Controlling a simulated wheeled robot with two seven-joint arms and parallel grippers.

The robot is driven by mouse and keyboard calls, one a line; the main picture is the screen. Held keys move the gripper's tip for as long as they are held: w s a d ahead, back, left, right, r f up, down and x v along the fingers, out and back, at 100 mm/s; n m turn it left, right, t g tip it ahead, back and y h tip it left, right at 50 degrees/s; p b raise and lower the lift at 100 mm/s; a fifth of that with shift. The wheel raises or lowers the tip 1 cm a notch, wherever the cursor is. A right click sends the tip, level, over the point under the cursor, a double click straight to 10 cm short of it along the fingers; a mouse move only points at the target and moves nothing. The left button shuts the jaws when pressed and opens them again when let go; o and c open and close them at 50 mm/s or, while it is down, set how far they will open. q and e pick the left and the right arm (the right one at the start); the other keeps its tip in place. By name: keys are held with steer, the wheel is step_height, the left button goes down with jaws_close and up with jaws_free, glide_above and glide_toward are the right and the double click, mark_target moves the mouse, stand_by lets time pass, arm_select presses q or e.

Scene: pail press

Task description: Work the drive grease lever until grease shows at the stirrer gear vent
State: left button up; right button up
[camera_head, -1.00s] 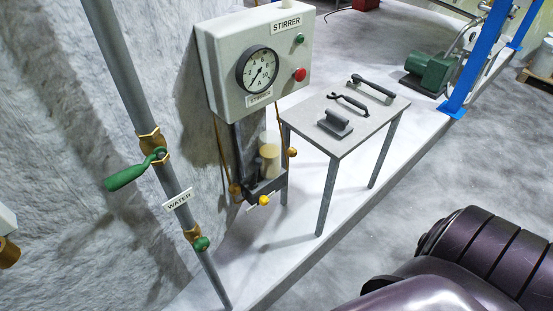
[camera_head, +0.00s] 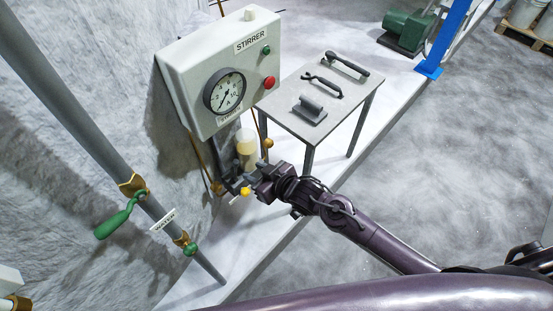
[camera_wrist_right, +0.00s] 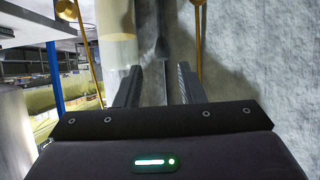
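The grease unit hangs below the white STIRRER box (camera_head: 218,70). Its pale reservoir (camera_head: 247,148) shows cream-coloured contents and also stands at the left in the right wrist view (camera_wrist_right: 117,55). A yellow knob (camera_head: 245,191) sits low at the front of the unit, just below my right gripper (camera_head: 252,181). I cannot tell whether it belongs to the grease lever. In the right wrist view the gripper's two fingers (camera_wrist_right: 157,84) are apart, with a dark grey upright part beyond them and nothing clearly held. I cannot make out the gear vent or any grease at it. My left gripper is out of view.
A small grey table (camera_head: 290,107) with several tools stands right of the box. A grey WATER pipe (camera_head: 100,140) with a green-handled valve (camera_head: 118,219) slants down the left. Brass lines run beside the grease unit. The floor at right is open.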

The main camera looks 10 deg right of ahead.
mark_target(238, 164)
steer(key=b+x, duration=0.7)
steer(key=b, duration=0.1)
steer(key=shift+w+a+f, duration=0.15)
steer(key=shift+w+a, duration=0.05)
steer(key=shift+a, duration=0.05)
steer(key=shift+w+a, duration=0.15)
steer(key=shift+c, duration=0.3)
steer(key=shift+r, duration=0.25)
steer(key=c, duration=0.6)
steer(key=shift+o, duration=0.2)
steer(key=s+d+f, duration=0.1)
steer(key=s, duration=0.1)
steer(key=s+d+f+p, duration=0.1)
steer(key=s+d, duration=0.1)
steer(key=shift+f+p, duration=0.1)
steer(key=shift+p, duration=0.2)
